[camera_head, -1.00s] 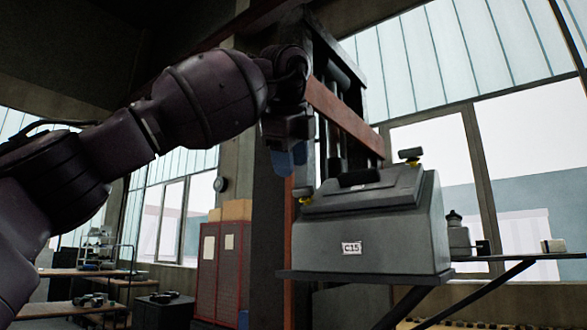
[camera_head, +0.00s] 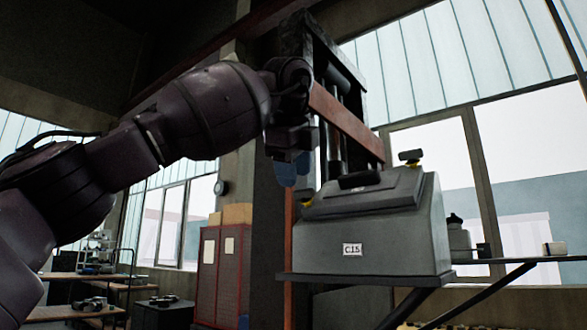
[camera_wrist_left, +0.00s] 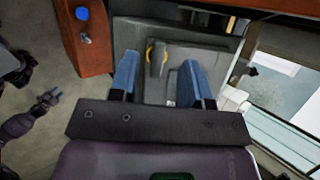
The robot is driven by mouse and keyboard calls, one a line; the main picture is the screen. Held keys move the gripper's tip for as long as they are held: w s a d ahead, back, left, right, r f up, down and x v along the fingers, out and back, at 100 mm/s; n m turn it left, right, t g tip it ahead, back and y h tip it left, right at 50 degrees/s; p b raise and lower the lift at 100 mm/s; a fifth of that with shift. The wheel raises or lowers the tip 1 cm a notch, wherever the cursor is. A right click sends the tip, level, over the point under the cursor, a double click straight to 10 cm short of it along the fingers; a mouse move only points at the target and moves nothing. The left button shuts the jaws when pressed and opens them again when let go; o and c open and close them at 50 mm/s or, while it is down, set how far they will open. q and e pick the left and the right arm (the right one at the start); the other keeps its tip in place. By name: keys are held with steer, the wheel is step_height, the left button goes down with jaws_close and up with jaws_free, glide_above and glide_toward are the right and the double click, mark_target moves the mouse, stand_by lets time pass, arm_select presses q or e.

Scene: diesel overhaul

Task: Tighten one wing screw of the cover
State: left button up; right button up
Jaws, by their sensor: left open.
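The cover (camera_head: 362,198) is a dark grey lid on a grey housing (camera_head: 372,245) labelled C15. It has two wing screws with yellow collars. The left wing screw (camera_head: 307,193) is by my left gripper (camera_head: 292,172), partly hidden in the head view; the right wing screw (camera_head: 410,156) stands clear. In the left wrist view, my left gripper (camera_wrist_left: 159,78) is open, its blue fingers on either side of a wing screw (camera_wrist_left: 157,58), with visible gaps to it. A purple arm with small blue tips, apparently my right gripper (camera_wrist_left: 50,97), shows at that view's left edge.
A press-like frame with a red beam (camera_head: 345,125) rises behind the cover. The housing stands on a dark shelf (camera_head: 440,279); a dark-topped bottle (camera_head: 457,235) stands at its right. A red cabinet (camera_head: 220,270) and tables are farther back left.

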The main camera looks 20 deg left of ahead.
mark_target(301, 190)
arm_select(q)
steer(key=shift+w+d+f, duration=0.1)
steer(key=shift+w+f, duration=0.15)
steer(key=shift+f, duration=0.05)
steer(key=shift+w+d+f+b, duration=0.1)
steer(key=shift+w+f+b, duration=0.25)
steer(key=shift+f, duration=0.2)
steer(key=shift+w+d+f, duration=0.1)
steer(key=shift+w+f, duration=0.15)
steer(key=shift+f, duration=0.05)
steer(key=shift+w+d+f, duration=0.1)
steer(key=shift+w+f, duration=0.15)
steer(key=shift+f, duration=0.1)
arm_select(e)
steer(key=shift+s+f, duration=0.1)
steer(key=shift+f, duration=0.65)
arm_select(q)
steer(key=shift+c, duration=0.2)
